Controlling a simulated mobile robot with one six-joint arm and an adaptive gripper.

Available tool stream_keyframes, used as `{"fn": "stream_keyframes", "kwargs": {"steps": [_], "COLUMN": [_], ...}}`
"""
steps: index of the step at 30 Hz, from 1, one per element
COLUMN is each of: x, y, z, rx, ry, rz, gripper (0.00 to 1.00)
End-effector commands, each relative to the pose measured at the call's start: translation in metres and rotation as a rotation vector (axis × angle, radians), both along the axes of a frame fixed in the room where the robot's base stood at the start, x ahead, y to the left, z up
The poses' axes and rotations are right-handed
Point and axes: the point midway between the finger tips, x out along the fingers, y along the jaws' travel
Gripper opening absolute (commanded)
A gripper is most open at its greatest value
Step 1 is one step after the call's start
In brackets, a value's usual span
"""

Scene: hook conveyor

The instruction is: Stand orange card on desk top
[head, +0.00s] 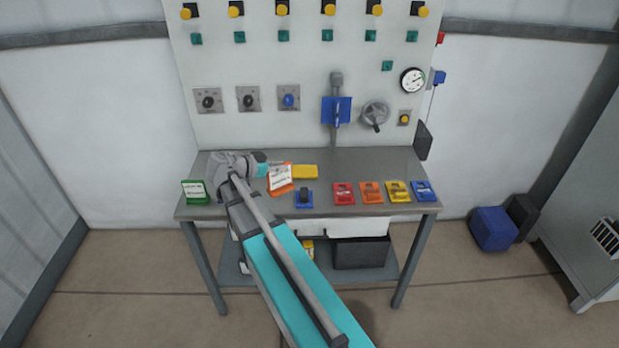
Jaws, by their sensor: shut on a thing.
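The orange card (280,179), with a white written face and an orange border, is at the left middle of the desk top (340,165). It is roughly upright and a little tilted. My gripper (268,169) reaches to it from the left and is shut on it. The fingertips are small and partly hidden by the card. I cannot tell whether the card's lower edge touches the desk top.
A yellow block (304,171) lies just right of the orange card. A control panel (250,65) rises behind.

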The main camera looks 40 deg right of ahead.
Motion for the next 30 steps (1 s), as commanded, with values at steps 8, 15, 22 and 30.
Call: {"fn": "stream_keyframes", "kwargs": {"steps": [8,15,22,30], "x": [0.003,0.017,0.031,0.035], "y": [0.006,0.044,0.087,0.102], "z": [-0.001,-0.005,-0.009,-0.009], "rx": [0.000,0.000,0.000,-0.001], "ry": [0.001,0.001,0.001,0.001], "rz": [0.014,0.100,0.192,0.225], "gripper": [0.00,0.00,0.00,0.00]}}
